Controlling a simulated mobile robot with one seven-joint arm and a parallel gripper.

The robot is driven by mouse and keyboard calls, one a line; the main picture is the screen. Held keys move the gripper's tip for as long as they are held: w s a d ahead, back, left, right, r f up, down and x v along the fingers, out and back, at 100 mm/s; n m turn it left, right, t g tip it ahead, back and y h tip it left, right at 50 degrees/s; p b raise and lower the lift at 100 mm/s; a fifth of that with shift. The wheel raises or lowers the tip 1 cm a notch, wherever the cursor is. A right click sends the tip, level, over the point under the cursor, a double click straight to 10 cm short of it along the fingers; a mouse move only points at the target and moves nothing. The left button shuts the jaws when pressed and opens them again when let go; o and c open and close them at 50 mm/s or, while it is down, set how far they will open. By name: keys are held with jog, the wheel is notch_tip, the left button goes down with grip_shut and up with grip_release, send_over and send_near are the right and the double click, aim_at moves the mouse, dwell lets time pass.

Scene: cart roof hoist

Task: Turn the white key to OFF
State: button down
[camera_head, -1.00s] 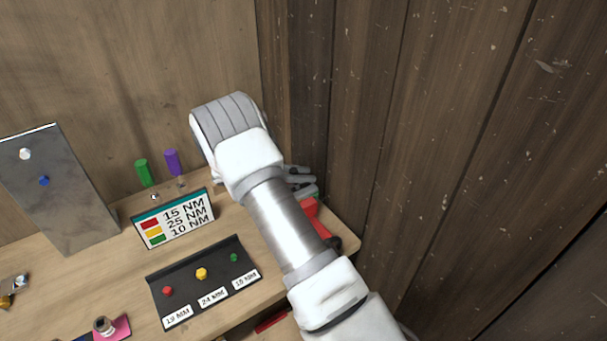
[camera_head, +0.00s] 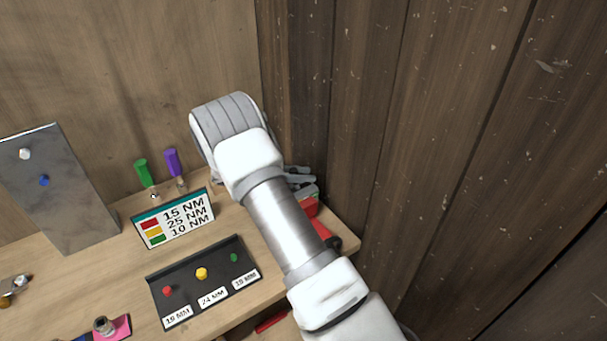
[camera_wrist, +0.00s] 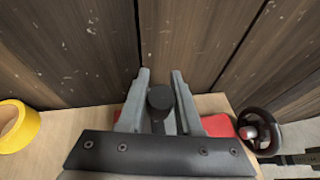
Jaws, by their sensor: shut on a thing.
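My gripper (camera_wrist: 160,76) shows in the wrist view with its two grey fingers on either side of a dark round-topped knob (camera_wrist: 160,97). It is shut on this knob. In the head view my gripper (camera_head: 302,180) is partly hidden behind my arm, at the right end of the bench near the wooden wall. A red thing (camera_head: 311,208) lies just below it there, and red (camera_wrist: 218,125) also shows beside the fingers in the wrist view. I cannot make out a white key or an OFF mark in either view.
A torque sign (camera_head: 174,219), a black tray (camera_head: 240,261) with coloured pieces and a grey metal panel (camera_head: 65,195) stand left of my arm. Green (camera_head: 143,173) and purple (camera_head: 172,162) handles stand behind the sign. A yellow ring (camera_wrist: 18,126) is left of my gripper, a black-rimmed wheel (camera_wrist: 272,118) right.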

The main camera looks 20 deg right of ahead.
dwell(0.4)
jog(key=shift+a+f+b, duration=0.2)
jog(key=shift+f+b, duration=0.05)
jog(key=shift+b, duration=0.3)
jog(key=shift+s+a+f+h+b, duration=0.1)
jog(key=shift+a+h+b, duration=0.45)
jog(key=shift+h+b, duration=0.4)
jog(key=a+h+b, duration=0.1)
jog(key=b, duration=0.1)
jog(key=shift+s+a+m+h+b, duration=0.2)
jog(key=shift+m+h+b, duration=0.1)
jog(key=shift+h+b, duration=0.1)
jog(key=shift+a+h, duration=0.2)
jog(key=shift+h, duration=0.05)
jog(key=shift+s+a+f, duration=0.1)
jog(key=shift+a, duration=0.05)
jog(key=c, duration=0.6)
grip_release()
jog(key=shift+a, duration=0.1)
jog(key=shift+r, duration=0.2)
